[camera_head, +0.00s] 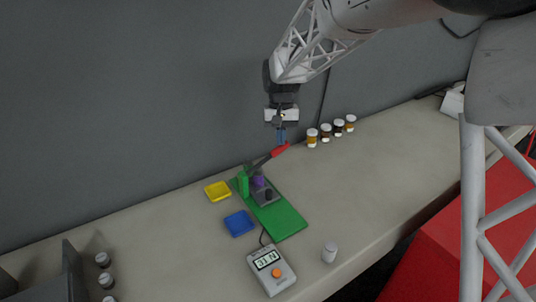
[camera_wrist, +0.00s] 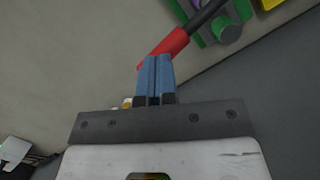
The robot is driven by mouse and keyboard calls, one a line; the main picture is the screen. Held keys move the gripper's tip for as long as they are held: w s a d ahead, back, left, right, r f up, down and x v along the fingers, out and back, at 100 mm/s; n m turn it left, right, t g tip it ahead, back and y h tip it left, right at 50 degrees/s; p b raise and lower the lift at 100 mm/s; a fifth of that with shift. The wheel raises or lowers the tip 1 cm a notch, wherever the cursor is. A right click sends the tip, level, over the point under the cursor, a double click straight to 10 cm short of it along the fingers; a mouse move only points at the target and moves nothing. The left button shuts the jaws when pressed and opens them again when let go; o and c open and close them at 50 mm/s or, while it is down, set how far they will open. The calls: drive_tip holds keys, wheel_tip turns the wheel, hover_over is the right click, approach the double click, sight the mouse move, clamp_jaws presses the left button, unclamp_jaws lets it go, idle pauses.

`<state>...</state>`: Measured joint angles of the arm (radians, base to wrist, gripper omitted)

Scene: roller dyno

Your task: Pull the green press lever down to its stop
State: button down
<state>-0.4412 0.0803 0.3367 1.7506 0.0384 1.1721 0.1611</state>
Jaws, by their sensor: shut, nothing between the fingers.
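The green press (camera_head: 243,183) stands on a green base plate (camera_head: 283,221) on the bench. Its lever (camera_head: 281,150) has a dark rod and a red grip, and slants up to the right from the press. My gripper (camera_head: 282,142) points down with its blue fingers shut and empty, right above the red grip. In the wrist view the shut fingertips (camera_wrist: 155,62) overlap the red grip of the lever (camera_wrist: 170,45); I cannot tell whether they touch it. The press shows only in part at the top of that view.
A purple part (camera_head: 258,181) sits at the press. A yellow tray (camera_head: 218,191), a blue tray (camera_head: 239,223) and a meter with a lit display (camera_head: 270,268) are nearby. Several small jars (camera_head: 326,133) stand behind to the right. The bench right of the plate is mostly clear.

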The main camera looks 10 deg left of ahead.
drive_tip(key=shift+s+v, duration=0.2)
drive_tip(key=shift+v, duration=0.85)
drive_tip(key=shift+s+v, duration=0.25)
drive_tip(key=shift+v, duration=0.8)
drive_tip(key=shift+d+r, duration=0.1)
drive_tip(key=shift+s+d+r, duration=0.15)
drive_tip(key=shift+d+r, duration=0.05)
drive_tip(key=shift+d, duration=0.2)
drive_tip(key=s+d+r+m+t, duration=0.1)
drive_tip(key=s+d+r, duration=0.2)
drive_tip(key=s+d, duration=0.5)
drive_tip(key=s+d+r+m+t, duration=0.1)
drive_tip(key=s+d+r, duration=0.2)
drive_tip(key=s+d, duration=0.55)
drive_tip(key=s+d+f+m+t, duration=0.1)
drive_tip(key=s+d+f+t, duration=0.2)
drive_tip(key=s+d, duration=1.1)
drive_tip(key=s, duration=0.4)
drive_tip(key=shift+d+f, duration=0.15)
drive_tip(key=shift+f, duration=0.05)
